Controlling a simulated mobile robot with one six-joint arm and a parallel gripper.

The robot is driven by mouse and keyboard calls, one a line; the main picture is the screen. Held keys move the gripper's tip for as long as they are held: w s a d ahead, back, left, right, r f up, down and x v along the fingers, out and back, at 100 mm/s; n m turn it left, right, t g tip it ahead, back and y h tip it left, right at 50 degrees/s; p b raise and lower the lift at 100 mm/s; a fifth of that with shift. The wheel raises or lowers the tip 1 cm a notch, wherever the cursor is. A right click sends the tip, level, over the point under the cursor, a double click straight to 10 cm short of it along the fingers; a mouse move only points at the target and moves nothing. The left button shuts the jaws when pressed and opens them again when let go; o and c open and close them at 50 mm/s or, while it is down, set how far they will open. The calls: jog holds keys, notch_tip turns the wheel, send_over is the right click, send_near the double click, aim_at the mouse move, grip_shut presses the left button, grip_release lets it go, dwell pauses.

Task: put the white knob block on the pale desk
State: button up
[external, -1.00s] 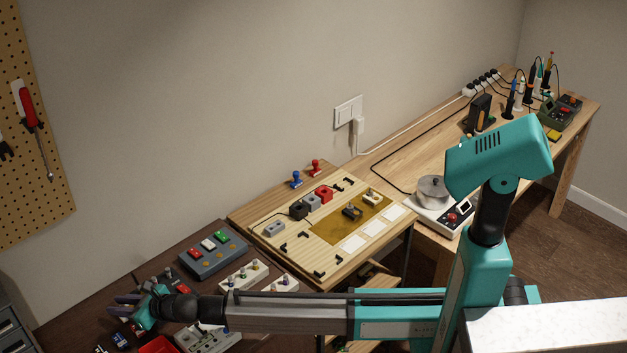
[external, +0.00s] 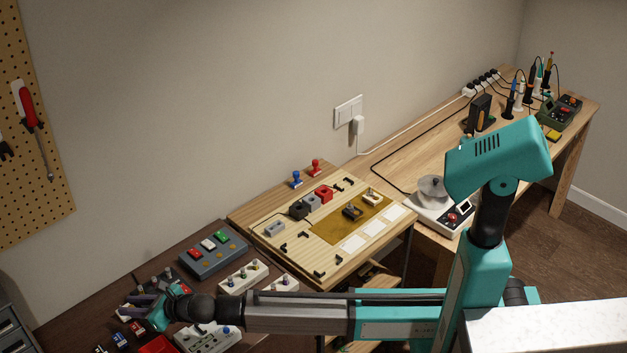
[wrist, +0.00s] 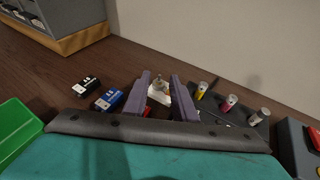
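In the wrist view a white block with a metallic knob (wrist: 159,96) shows between the two fingers of my gripper (wrist: 160,78). The fingers are apart, with the block in the gap; contact with it is not clear. In the external view my gripper (external: 130,305) is low over the dark desk (external: 75,318) at the lower left. I cannot make out the white block there. A pale wooden desk (external: 405,157) runs along the wall to the right, and a pale work board (external: 325,277) stands between the two desks.
Blue (wrist: 109,100) and black (wrist: 85,87) blocks lie left of the fingers. A dark rack with several knobbed pieces (wrist: 228,103) is to the right. A grey button box (external: 212,254) stands behind my forearm. The pale desk has a pot (external: 433,189) and clear wood.

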jog(key=shift+v, duration=3.45)
jog(key=shift+o, duration=0.4)
jog(key=shift+s+d+r+p, duration=0.1)
jog(key=shift+d+r+p, duration=0.15)
jog(key=shift+d+p, duration=0.65)
jog(key=shift+s+f+m+p, duration=0.15)
jog(key=shift+m+p, duration=0.15)
jog(key=shift+p, duration=0.65)
jog(key=shift+p+x, duration=0.45)
jog(key=shift+x, duration=3.85)
jog(key=shift+s+f, duration=0.1)
jog(key=shift+a, duration=0.1)
